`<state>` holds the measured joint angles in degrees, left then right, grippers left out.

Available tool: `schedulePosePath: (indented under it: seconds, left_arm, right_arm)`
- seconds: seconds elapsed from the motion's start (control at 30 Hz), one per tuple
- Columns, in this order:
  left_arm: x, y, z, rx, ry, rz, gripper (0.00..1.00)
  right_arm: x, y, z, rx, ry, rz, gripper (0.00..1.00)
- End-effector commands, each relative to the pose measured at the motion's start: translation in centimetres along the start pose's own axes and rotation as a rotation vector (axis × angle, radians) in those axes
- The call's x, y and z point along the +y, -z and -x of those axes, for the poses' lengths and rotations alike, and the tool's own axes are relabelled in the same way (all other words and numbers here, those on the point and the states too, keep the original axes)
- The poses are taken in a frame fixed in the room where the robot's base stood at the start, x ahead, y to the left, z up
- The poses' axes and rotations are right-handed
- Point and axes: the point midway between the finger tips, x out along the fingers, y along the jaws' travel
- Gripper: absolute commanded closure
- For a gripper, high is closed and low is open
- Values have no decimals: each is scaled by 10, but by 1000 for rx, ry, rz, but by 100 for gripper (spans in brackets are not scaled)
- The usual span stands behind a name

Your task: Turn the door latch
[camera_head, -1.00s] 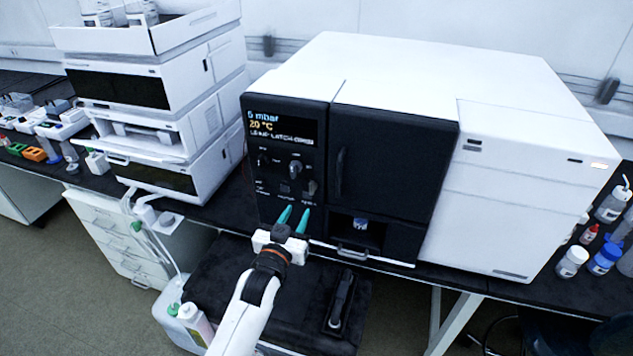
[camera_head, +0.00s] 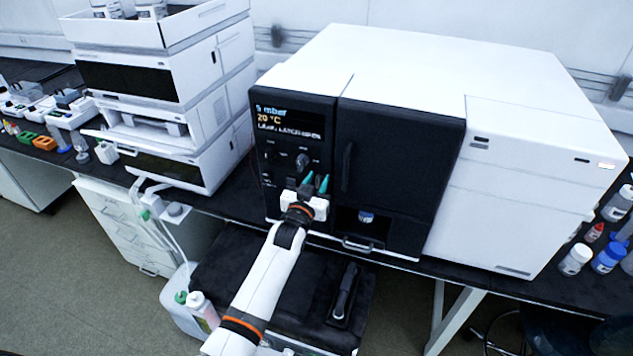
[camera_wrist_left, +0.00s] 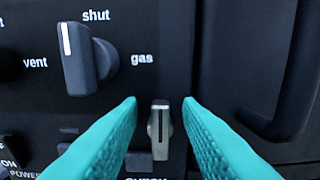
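The door latch (camera_wrist_left: 160,130) is a small grey upright lever on the black control panel, seen in the left wrist view between my fingers. Its dark slot points straight up. My left gripper (camera_head: 316,179) is in front of the panel's lower right part, and its teal fingers also show in the left wrist view (camera_wrist_left: 160,108). They are open, one on each side of the latch, with a visible gap to it on both sides. In the head view the gripper hides the latch. The black door (camera_head: 400,165) is right of the panel and looks closed. My right gripper is not in view.
A larger knob (camera_wrist_left: 88,58) marked "shut" and "gas" sits up and left of the latch. The vertical door handle (camera_head: 347,166) is close on the right. A recess with a blue-capped vial (camera_head: 366,216) and a bar handle (camera_head: 358,245) lie below the door.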

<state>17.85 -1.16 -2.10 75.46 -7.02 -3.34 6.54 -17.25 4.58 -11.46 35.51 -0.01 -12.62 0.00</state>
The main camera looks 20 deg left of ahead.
Motion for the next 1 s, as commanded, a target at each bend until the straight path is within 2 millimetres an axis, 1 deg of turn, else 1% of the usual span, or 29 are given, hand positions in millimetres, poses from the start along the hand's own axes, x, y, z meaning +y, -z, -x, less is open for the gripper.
schedulePosePath:
  seconds: [0.03, 0.17, 0.2, 0.47, 0.63, 0.87, 1.0]
  left_arm:
    - [0, 0, 0, 0, 0, 0, 77]
    - [0, 0, 0, 1, 0, 0, 98]
    - [0, 0, 0, 1, 0, 0, 100]
    - [0, 2, 1, 5, 0, -6, 100]
    - [-1, 4, 1, 7, 1, -46, 100]
    - [-4, 6, 1, 10, 1, -184, 100]
    - [-6, 7, 1, 11, 2, -308, 100]
  right_arm:
    - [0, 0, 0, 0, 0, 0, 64]
    - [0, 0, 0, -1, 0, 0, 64]
    - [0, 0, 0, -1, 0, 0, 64]
    - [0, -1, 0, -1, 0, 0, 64]
    - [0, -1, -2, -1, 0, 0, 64]
    - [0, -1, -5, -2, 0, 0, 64]
    - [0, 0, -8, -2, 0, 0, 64]
